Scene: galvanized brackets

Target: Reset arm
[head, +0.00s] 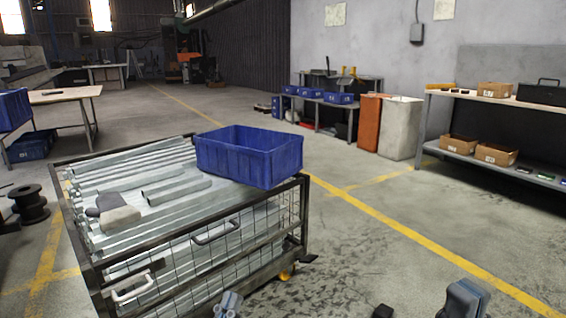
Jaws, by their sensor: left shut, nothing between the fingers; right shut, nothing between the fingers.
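My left gripper (228,304) shows as a small grey part at the bottom edge, in front of the wire cage. It is shut and empty. My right gripper (382,312) shows only as a dark tip at the bottom edge, right of the cage. It is shut and empty, and most of it is cut off by the frame. A grey-blue part of my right arm (465,298) shows further right. Both grippers are apart from the cage's contents.
The dark wire cage (185,275) holds long galvanized profiles (130,170). A blue crate (250,155) sits on its far right corner, and a grey and dark object (118,214) lies on the profiles. A shelf (465,155) stands at right. The floor right of the cage is clear.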

